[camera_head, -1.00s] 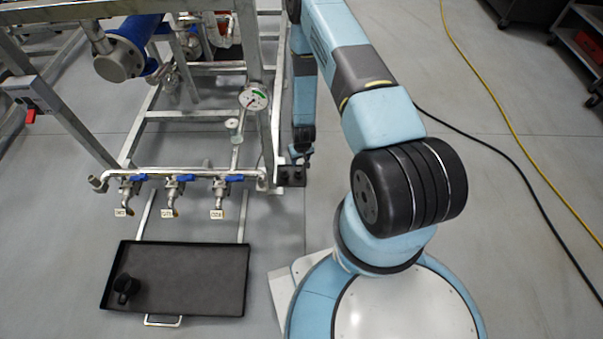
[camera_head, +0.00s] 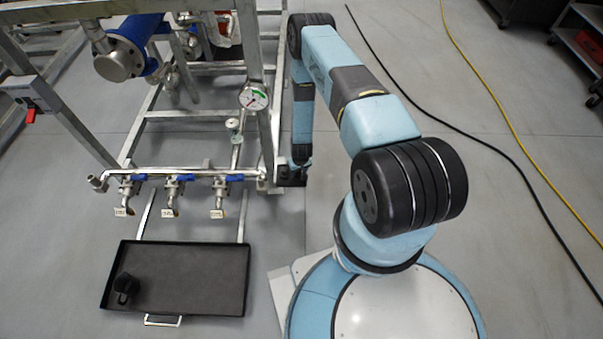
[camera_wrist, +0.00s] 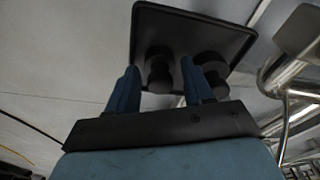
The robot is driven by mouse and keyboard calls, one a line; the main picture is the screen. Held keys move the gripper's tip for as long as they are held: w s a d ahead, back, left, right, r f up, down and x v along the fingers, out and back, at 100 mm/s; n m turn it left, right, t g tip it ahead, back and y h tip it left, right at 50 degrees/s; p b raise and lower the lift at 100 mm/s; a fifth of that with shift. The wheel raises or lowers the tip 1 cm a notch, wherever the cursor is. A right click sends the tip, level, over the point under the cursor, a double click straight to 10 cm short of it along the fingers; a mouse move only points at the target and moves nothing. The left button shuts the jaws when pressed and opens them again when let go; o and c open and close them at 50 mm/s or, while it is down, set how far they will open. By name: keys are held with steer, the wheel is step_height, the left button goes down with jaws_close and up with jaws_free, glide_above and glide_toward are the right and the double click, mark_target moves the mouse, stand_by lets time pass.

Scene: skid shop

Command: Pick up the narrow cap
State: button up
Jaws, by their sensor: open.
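Two black caps stand on a small dark square plate (camera_wrist: 190,18) in the wrist view. The slimmer one, which looks like the narrow cap (camera_wrist: 160,74), shows between my two blue fingertips. A wider cap (camera_wrist: 212,62) stands to its right, partly behind the right finger. My gripper (camera_wrist: 159,64) is open, and its fingers show on either side of the slimmer cap. I cannot tell how deep they reach around it. In the head view my gripper (camera_head: 300,160) is low over the plate (camera_head: 291,177), and the caps are hard to make out there.
The metal skid frame (camera_head: 268,140) rises close left of my gripper, with a gauge (camera_head: 254,97) and blue-handled valves (camera_head: 174,180). A black tray (camera_head: 200,280) holds a dark object (camera_head: 125,287). Cables (camera_head: 480,140) cross the open floor at right.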

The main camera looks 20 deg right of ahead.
steer(key=shift+f, duration=0.3)
steer(key=c, duration=0.8)
